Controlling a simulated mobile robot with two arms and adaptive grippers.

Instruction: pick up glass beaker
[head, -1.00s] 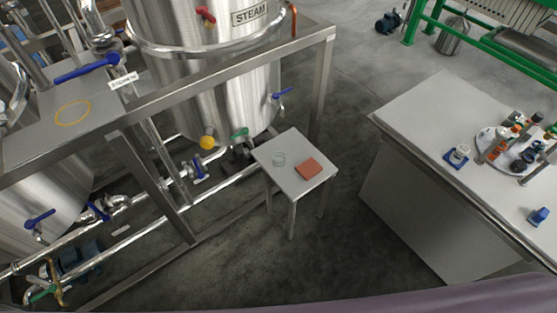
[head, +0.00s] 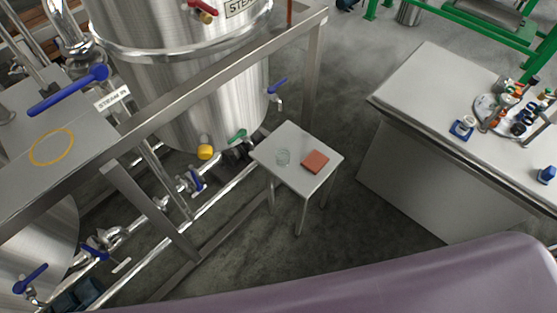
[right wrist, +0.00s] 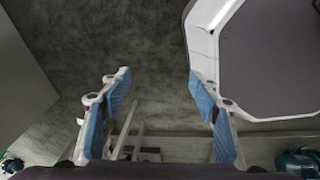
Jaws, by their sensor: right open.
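Neither gripper shows in the head view, and my left gripper is not seen.
A steel tank (head: 185,85) and its frame (head: 185,98) stand left of and behind the small table. A yellow-capped valve (head: 205,152) and pipes are nearby. A larger grey bench (head: 440,100) with bottles stands at right. Dark floor (head: 335,215) between them is clear.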

